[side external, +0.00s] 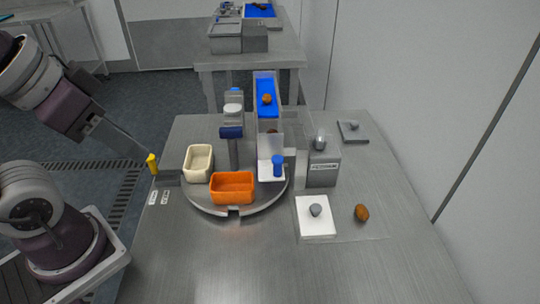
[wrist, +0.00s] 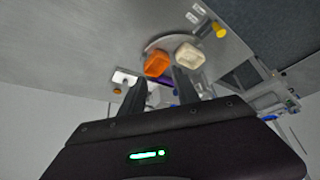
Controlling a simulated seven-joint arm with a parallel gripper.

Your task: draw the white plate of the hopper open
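The hopper (side external: 268,125) is a tall, narrow chute with a blue lining at the back of the round turntable, and a brown date (side external: 267,98) lies in it. A white plate (side external: 266,176) with an upright blue knob (side external: 277,165) is at its front foot. No gap at the plate can be made out. My gripper (wrist: 158,82) has its two dark fingers apart with nothing held between them. In the side view my arm is at the left, off the table and well away from the plate. In the wrist view the fingers hide part of the hopper area.
An orange bin (side external: 233,201) and a cream bin (side external: 198,178) stand on the turntable (side external: 205,207). A yellow knob (side external: 152,164) is at the left table edge. A grey box (side external: 322,169), a white pad (side external: 316,230) and a loose date (side external: 362,213) are right. The front table is clear.

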